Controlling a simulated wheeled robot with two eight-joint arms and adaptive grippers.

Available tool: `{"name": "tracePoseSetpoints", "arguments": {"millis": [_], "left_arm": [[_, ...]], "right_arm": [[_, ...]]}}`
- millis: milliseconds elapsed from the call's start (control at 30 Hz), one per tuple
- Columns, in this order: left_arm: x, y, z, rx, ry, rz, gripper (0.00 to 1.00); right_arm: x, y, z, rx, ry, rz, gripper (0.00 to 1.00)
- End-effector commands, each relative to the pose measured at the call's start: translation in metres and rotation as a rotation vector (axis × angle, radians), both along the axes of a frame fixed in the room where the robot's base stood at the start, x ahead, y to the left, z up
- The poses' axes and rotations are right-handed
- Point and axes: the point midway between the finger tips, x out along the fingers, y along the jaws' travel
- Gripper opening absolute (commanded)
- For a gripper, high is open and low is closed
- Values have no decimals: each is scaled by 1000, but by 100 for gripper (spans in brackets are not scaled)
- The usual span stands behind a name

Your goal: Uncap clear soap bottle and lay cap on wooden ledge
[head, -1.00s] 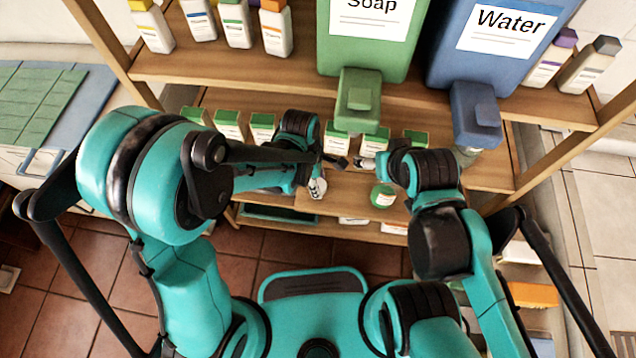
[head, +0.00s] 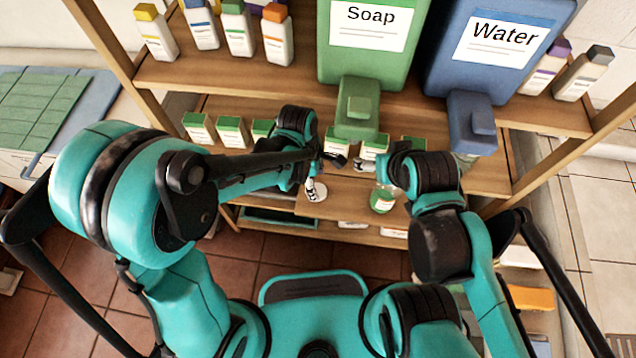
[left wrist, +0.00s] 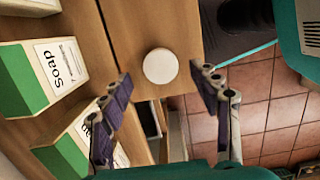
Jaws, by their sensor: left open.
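The round white cap (head: 318,195) lies flat on the wooden ledge (head: 345,185). In the left wrist view the cap (left wrist: 160,66) lies on the wood (left wrist: 140,30) between the spread fingertips. My left gripper (left wrist: 161,80) is open; in the head view its fingers (head: 311,188) are beside and over the cap, partly hidden by my arm. The clear soap bottle (head: 382,199), with green contents and a white label, is to the right at my right gripper (head: 372,168). That gripper's fingers are mostly hidden, so I cannot tell how it meets the bottle.
Green-topped soap cartons (head: 233,131) line the shelf behind the ledge and show close by in the left wrist view (left wrist: 60,70). The green Soap dispenser (head: 357,105) and blue Water dispenser (head: 472,120) overhang the shelf. Capped bottles (head: 155,32) stand above.

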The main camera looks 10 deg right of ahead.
Motion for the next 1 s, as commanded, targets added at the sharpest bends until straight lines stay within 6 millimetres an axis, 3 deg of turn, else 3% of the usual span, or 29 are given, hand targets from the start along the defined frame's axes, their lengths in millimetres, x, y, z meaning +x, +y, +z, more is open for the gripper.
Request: {"name": "tracePoseSetpoints", "arguments": {"millis": [33,200,567,667,800,1000], "left_arm": [[0,2,13,0,0,1,62],[1,5,34,0,0,1,62],[3,15,48,-6,-32,-44,62],[5,37,69,-11,-113,-152,62],[3,84,106,22,-286,-397,62],[-13,151,146,182,-516,-788,62]], "right_arm": [[0,0,7,0,0,0,79],[0,0,15,0,0,0,79],[0,0,15,0,0,0,79],[0,0,15,0,0,0,79],[0,0,15,0,0,0,79],[0,0,15,0,0,0,79]]}}
